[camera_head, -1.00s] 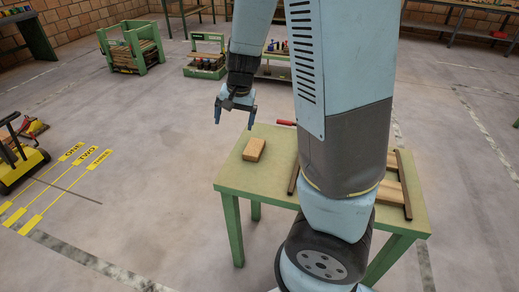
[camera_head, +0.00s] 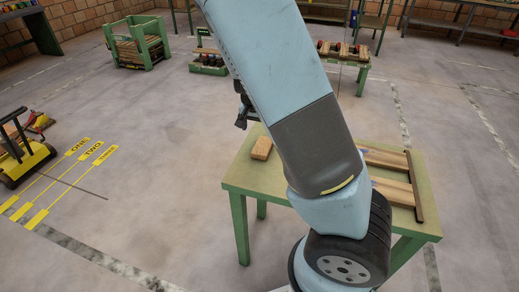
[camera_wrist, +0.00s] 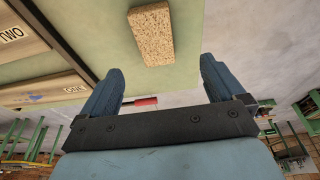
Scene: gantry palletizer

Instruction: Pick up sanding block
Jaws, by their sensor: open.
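The sanding block (camera_head: 262,148) is a tan, cork-like block lying on the left part of the green table (camera_head: 252,177). In the wrist view the block (camera_wrist: 152,33) lies on the green tabletop (camera_wrist: 95,38), ahead of and between my fingertips, apart from both. My gripper (camera_wrist: 158,75) is open with nothing between its two blue fingers. In the head view my gripper (camera_head: 243,113) shows only partly beside my arm, beyond the block near the table's far edge. My arm hides the middle of the table.
Wooden boards (camera_head: 390,190) with a dark bar lie on the table's right side. A red object (camera_wrist: 146,102) shows near the table edge. A green crate (camera_head: 137,45) and a yellow cart (camera_head: 22,160) stand on the floor.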

